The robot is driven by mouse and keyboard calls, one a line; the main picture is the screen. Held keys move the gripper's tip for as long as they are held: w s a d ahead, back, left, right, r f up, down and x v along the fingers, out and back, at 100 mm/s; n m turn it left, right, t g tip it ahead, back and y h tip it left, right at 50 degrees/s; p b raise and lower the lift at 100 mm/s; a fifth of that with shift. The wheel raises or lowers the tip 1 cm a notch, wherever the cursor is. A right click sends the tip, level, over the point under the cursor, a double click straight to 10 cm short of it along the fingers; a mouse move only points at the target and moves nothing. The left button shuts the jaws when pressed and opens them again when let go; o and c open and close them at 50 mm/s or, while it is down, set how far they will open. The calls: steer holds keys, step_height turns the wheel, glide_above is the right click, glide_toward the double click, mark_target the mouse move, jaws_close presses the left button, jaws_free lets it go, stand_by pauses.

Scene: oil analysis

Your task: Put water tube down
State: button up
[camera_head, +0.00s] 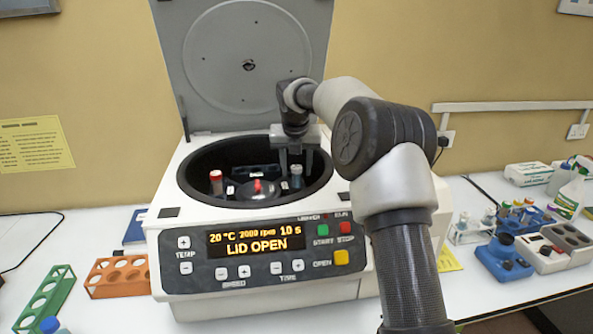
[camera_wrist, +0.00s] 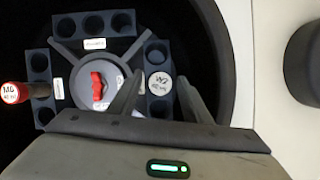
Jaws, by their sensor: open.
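The water tube, with a white cap marked with a W, stands in a dark blue bucket of the centrifuge rotor; its cap (camera_wrist: 159,83) faces the wrist camera. In the head view the tube (camera_head: 296,182) shows below my gripper (camera_head: 291,163). My gripper (camera_wrist: 160,90) is open. Its two fingers lie either side of the cap in the wrist view, with gaps, and do not seem to touch it. The tube's lower part is hidden in the bucket. The centrifuge (camera_head: 184,255) has its lid (camera_head: 215,25) raised and its display reads LID OPEN.
A red-capped tube (camera_head: 216,182) stands in the opposite bucket. The rotor's red knob (camera_wrist: 97,86) is between them. The bowl wall is close to my gripper's right. Orange (camera_head: 120,277) and green (camera_head: 45,300) racks lie left; a blue device (camera_head: 503,260) and bottles lie right.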

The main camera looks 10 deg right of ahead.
steer(key=d+v, duration=0.1)
steer(key=v, duration=1)
steer(key=s+a+r+m, duration=0.3)
steer(key=s+r+m, duration=0.2)
steer(key=s+m, duration=0.45)
steer(key=s+d+f+m, duration=0.2)
steer(key=s+m, duration=1.2)
steer(key=s, duration=0.8)
steer(key=shift+s+f+m+g, duration=0.5)
steer(key=shift+s+f+m, duration=4.75)
steer(key=shift+f, duration=0.7)
steer(key=shift+s+d+r+t+y, duration=0.15)
steer(key=shift+r+t, duration=0.4)
steer(key=shift+r, duration=0.7)
steer(key=shift+s+d+r+t+y, duration=0.1)
steer(key=shift+d+r+t+y, duration=0.3)
steer(key=shift+r, duration=0.85)
